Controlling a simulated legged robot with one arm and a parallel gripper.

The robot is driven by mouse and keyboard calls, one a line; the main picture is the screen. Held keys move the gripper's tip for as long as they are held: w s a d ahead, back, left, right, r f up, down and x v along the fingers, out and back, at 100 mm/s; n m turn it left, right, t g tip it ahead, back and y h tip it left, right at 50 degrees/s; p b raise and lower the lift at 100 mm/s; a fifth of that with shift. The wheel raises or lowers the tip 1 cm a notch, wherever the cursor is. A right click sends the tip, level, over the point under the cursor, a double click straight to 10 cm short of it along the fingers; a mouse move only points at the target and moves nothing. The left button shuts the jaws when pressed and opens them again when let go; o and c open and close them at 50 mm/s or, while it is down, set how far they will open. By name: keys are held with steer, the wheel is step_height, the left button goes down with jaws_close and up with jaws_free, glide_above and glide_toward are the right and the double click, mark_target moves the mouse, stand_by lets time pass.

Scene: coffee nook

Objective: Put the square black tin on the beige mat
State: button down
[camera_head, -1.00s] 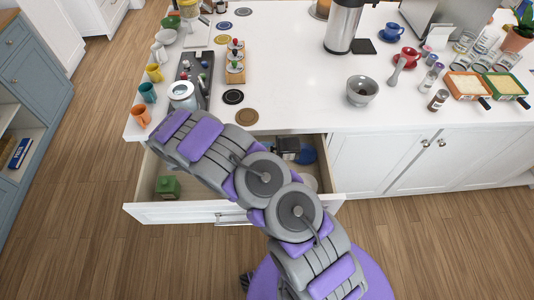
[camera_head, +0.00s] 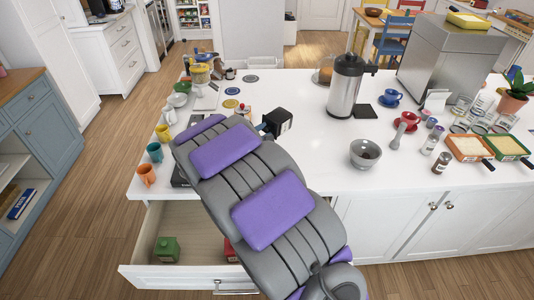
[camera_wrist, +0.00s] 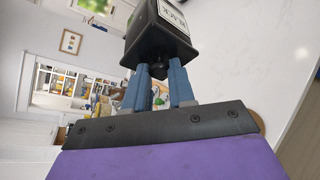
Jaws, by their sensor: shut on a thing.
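The square black tin (camera_head: 278,122) with a white label is held up above the white counter in the head view. It also shows large at the top of the wrist view (camera_wrist: 160,38), tilted. My gripper (camera_wrist: 158,80) has its blue fingers closed on the knob below the tin. In the head view my gripper (camera_head: 264,129) is mostly hidden behind my arm. A tan edge (camera_wrist: 259,121), possibly the beige mat, peeks out beside the gripper in the wrist view. My arm covers that part of the counter in the head view.
Dark and yellow round mats (camera_head: 232,91) lie farther back. A steel urn (camera_head: 346,86) and a grey bowl (camera_head: 365,153) stand to the right. Cups (camera_head: 146,174) line the left edge. The drawer (camera_head: 190,278) below is open, with a green tin (camera_head: 166,249) inside.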

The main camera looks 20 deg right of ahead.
steer(key=s+a+r+n+t+y, duration=0.2)
steer(key=a+r+n+t+y, duration=0.1)
steer(key=a+r+n+y, duration=0.1)
steer(key=shift+a+r+n+y, duration=0.3)
steer(key=shift+a+r+y, duration=0.5)
steer(key=shift+r, duration=0.9)
steer(key=shift+a, duration=0.2)
steer(key=shift+w+m+g+h, duration=0.3)
steer(key=shift+m+g, duration=0.1)
steer(key=shift+w+g+p, duration=0.15)
steer(key=shift+g+p, duration=0.15)
